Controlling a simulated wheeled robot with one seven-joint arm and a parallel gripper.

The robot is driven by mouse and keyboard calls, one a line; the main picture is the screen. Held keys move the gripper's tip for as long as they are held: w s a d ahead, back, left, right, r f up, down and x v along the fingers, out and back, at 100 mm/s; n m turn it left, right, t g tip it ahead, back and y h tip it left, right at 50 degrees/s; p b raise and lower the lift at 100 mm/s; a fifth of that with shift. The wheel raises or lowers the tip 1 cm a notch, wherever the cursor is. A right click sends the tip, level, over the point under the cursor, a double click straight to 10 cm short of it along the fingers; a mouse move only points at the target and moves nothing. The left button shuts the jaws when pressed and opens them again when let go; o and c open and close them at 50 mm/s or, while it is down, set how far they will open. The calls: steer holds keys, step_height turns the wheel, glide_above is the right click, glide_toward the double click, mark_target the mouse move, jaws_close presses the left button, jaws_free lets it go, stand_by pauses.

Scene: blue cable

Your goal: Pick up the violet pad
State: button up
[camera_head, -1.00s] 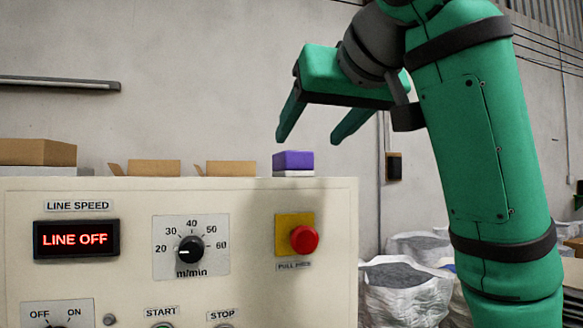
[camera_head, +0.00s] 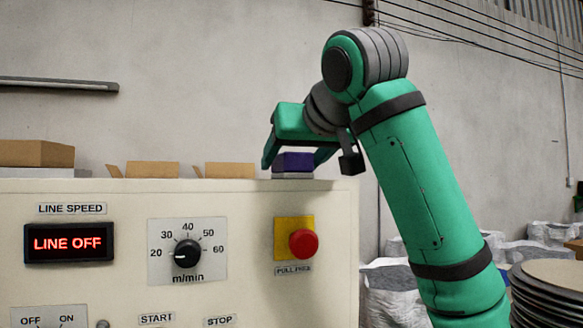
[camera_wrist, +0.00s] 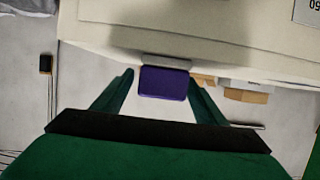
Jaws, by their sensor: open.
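The violet pad (camera_head: 293,162) is a small block resting on a pale base on top of the cream control panel (camera_head: 200,240), near its right end. In the wrist view the violet pad (camera_wrist: 164,83) shows between my two green fingers, with the pale base (camera_wrist: 166,60) beyond it. My gripper (camera_head: 291,165) is open around the pad. The wrist view shows my gripper (camera_wrist: 160,86) with a gap between the pad and each finger. Contact with the far finger is hidden in the head view.
Open cardboard boxes (camera_head: 152,169) stand left of the pad, behind the panel's top edge. A red button (camera_head: 303,243) sits on the panel's front below the pad. White sacks (camera_head: 385,295) and a stack of round discs (camera_head: 545,295) are at the right.

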steer(key=shift+w+a+f, duration=0.1)
steer(key=shift+w+a, duration=0.05)
steer(key=shift+w, duration=0.15)
steer(key=shift+c, duration=0.3)
steer(key=c, duration=1.1)
steer(key=shift+c, duration=0.2)
